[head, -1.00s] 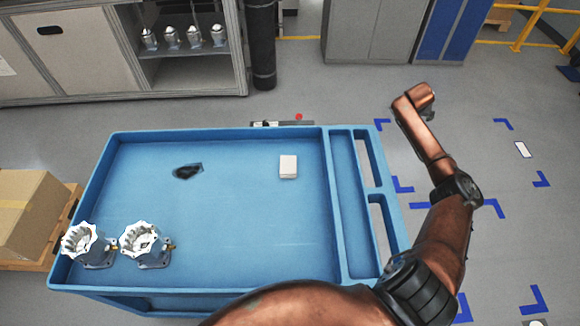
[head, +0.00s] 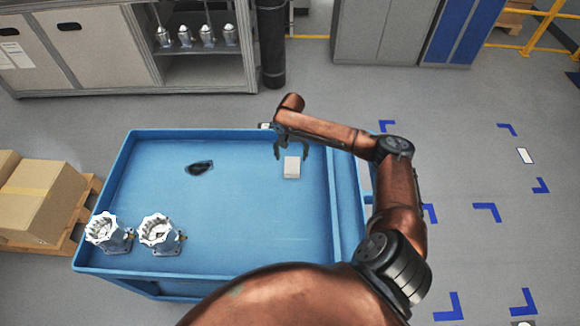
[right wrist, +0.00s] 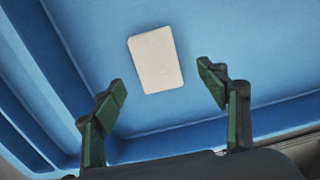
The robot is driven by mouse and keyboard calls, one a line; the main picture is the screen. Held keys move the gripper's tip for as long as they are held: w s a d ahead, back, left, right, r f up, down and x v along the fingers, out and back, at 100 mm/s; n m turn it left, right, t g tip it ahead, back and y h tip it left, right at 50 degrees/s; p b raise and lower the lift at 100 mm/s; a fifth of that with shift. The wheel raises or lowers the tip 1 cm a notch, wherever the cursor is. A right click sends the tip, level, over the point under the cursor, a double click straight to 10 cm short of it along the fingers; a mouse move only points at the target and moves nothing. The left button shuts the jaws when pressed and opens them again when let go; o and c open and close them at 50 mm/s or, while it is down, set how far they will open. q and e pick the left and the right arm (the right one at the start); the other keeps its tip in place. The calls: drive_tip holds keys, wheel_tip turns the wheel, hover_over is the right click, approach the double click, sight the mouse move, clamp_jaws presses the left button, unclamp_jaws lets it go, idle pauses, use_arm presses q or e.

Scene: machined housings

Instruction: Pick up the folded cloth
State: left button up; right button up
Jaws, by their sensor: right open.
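The folded cloth (head: 291,168) is a small whitish rectangle lying flat in the blue tray of the cart, toward its right side. It also shows in the right wrist view (right wrist: 156,60), ahead of and between the spread fingers. My right gripper (head: 291,153) is open and empty, at the far edge of the cloth in the head view, with its fingers apart on either side. In the right wrist view the fingers (right wrist: 165,88) do not touch the cloth. My left gripper is not in view.
The blue cart (head: 230,262) has raised rims. Two machined housings (head: 108,233) (head: 161,233) stand at its near left. A dark object (head: 200,168) lies left of the cloth. Cardboard boxes (head: 40,200) stand left of the cart. The tray's middle is clear.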

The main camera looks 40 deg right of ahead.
sight(292, 165)
drive_tip(key=f, duration=0.6)
drive_tip(key=shift+s+d+f+b, duration=0.15)
drive_tip(key=shift+s+f+b, duration=0.05)
drive_tip(key=shift+b, duration=0.15)
drive_tip(key=shift+r, duration=0.1)
drive_tip(key=c, duration=1.2)
drive_tip(key=shift+r, duration=0.1)
drive_tip(key=shift+r, duration=0.65)
drive_tip(key=s+a+r+p, duration=0.1)
drive_tip(key=s+a+r, duration=0.2)
drive_tip(key=s+a+r+p, duration=0.1)
drive_tip(key=s+a+r, duration=0.2)
drive_tip(key=s+r, duration=0.1)
drive_tip(key=s+a+r+p, duration=0.1)
drive_tip(key=s+a+r, duration=0.2)
drive_tip(key=r, duration=0.1)
drive_tip(key=shift+s+r, duration=0.25)
drive_tip(key=shift+s, duration=0.1)
